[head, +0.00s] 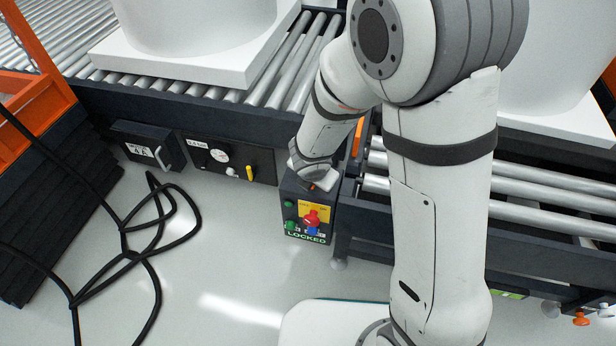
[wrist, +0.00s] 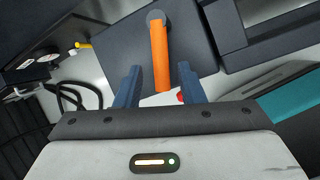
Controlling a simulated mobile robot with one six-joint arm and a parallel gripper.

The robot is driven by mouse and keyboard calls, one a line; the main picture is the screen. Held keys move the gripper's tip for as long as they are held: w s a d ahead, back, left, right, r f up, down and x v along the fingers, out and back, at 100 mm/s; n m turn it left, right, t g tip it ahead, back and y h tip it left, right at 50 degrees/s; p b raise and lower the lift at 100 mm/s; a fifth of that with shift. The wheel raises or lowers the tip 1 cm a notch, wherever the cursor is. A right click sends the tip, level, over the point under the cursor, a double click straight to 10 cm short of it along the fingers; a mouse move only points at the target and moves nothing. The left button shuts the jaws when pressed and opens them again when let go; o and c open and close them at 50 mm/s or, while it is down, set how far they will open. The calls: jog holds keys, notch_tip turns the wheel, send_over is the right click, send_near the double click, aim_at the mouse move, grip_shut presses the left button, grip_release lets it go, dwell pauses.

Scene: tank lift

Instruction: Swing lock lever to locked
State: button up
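The orange lock lever (wrist: 159,58) shows in the wrist view, pivoting from a round grey hub on top of a dark box (wrist: 196,48). Its free end points down the picture, towards my gripper. My gripper (wrist: 160,90) is open, with one blue finger on each side of the lever and a visible gap to both. In the head view my gripper (head: 318,180) is just above the control box (head: 291,192), which has a red knob (head: 311,218), coloured buttons and a "LOCKED" label (head: 306,238). My wrist hides most of the lever there.
Roller conveyors (head: 290,75) run behind and to the right, carrying large white tanks on pallets. A gauge panel (head: 228,158) and a panel with a handle (head: 148,147) are to the left. A black cable (head: 125,250) lies looped on the pale floor.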

jog(key=p+v, duration=0.5)
jog(key=v, duration=0.2)
jog(key=shift+s+a+r, duration=0.1)
jog(key=shift+s+r, duration=0.1)
jog(key=shift+r, duration=0.15)
dwell(0.4)
jog(key=s+d+r+m+h+p, duration=0.1)
jog(key=d+r+m+p, duration=0.65)
jog(key=r, duration=0.55)
jog(key=s+d+r+m+h+p, duration=0.1)
jog(key=d+r+m+h+p, duration=0.1)
jog(key=d+r+m+p, duration=0.8)
jog(key=s+r+m+y+p, duration=0.1)
jog(key=s+r+m+p, duration=0.2)
jog(key=r, duration=0.4)
jog(key=s+r+m+g+y+p, duration=0.1)
jog(key=s+r+m+p, duration=0.2)
jog(key=r+m, duration=0.2)
jog(key=s+d+r+m+g+y+p, duration=0.1)
jog(key=s+r+m+p, duration=0.2)
jog(key=r, duration=0.6)
jog(key=shift+s+r+m+p, duration=0.2)
jog(key=shift+s+m+p, duration=0.15)
jog(key=shift+s+m, duration=0.35)
